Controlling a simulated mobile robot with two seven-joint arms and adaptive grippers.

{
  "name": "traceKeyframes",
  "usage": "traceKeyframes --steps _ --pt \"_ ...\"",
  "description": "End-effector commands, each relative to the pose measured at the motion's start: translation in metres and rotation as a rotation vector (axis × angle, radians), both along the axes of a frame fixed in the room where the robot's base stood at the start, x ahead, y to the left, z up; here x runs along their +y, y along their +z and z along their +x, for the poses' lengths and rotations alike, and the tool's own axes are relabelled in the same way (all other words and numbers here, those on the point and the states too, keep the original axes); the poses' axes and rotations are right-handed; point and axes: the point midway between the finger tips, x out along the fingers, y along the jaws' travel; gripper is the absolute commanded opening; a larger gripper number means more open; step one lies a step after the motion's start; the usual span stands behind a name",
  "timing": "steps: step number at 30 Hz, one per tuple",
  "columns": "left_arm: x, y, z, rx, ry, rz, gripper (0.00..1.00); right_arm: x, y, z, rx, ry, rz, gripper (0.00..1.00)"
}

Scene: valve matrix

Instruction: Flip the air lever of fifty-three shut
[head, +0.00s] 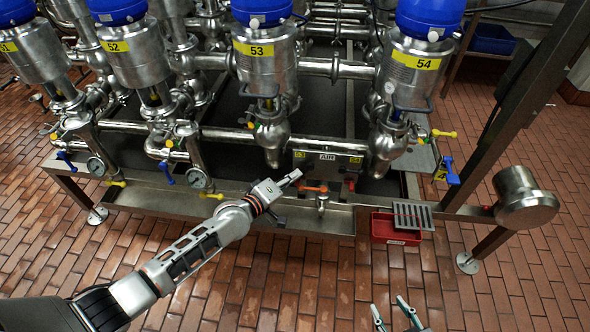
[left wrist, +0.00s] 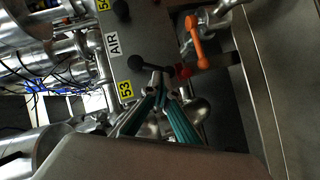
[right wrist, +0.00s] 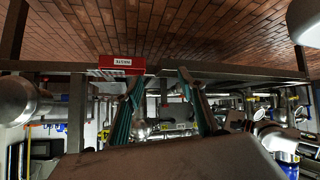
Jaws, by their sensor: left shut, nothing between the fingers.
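The AIR panel (head: 327,163) sits low in front of valves 53 and 54. In the left wrist view, its yellow 53 label (left wrist: 126,89) is beside a short black lever (left wrist: 137,63) with a round knob, the air lever of fifty-three. My left gripper (head: 296,178) is shut and empty in front of the panel's lower left. In the left wrist view its fingertips (left wrist: 160,82) overlap the end of the lever away from the knob; I cannot tell whether they touch. My right gripper (head: 390,304) is open and empty over the floor.
An orange-handled valve (head: 312,188) is just below the panel, near the left gripper; it also shows in the left wrist view (left wrist: 195,42). A red bin (head: 396,228) and a grate (head: 413,215) are at the right. Pipes and valve bodies crowd behind. The brick floor in front is free.

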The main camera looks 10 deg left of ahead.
Motion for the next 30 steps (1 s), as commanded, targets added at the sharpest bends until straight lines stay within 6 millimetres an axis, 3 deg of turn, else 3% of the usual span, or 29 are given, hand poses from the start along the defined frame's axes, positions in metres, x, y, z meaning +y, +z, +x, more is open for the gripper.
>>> traceKeyframes --steps 1,4,6,18,30 --pt "0.0 -0.024 -0.005 0.018 -0.002 -0.038 0.0 -0.004 -0.018 -0.003 0.013 -0.001 -0.01 0.4" --pt "-0.003 -0.029 -0.006 0.025 -0.001 -0.122 0.0 -0.008 -0.029 0.001 0.011 0.003 -0.03 0.4" --pt "-0.005 -0.031 -0.006 0.028 0.0 -0.18 0.0 -0.002 -0.018 0.013 -0.022 0.017 -0.019 0.4" --pt "-0.014 -0.03 -0.004 0.029 0.002 -0.424 0.0 0.018 -0.018 0.02 -0.041 0.042 0.028 0.4" --pt "-0.017 -0.02 0.0 0.015 0.001 -0.503 0.0 0.037 -0.002 0.03 -0.082 0.036 0.094 0.4"
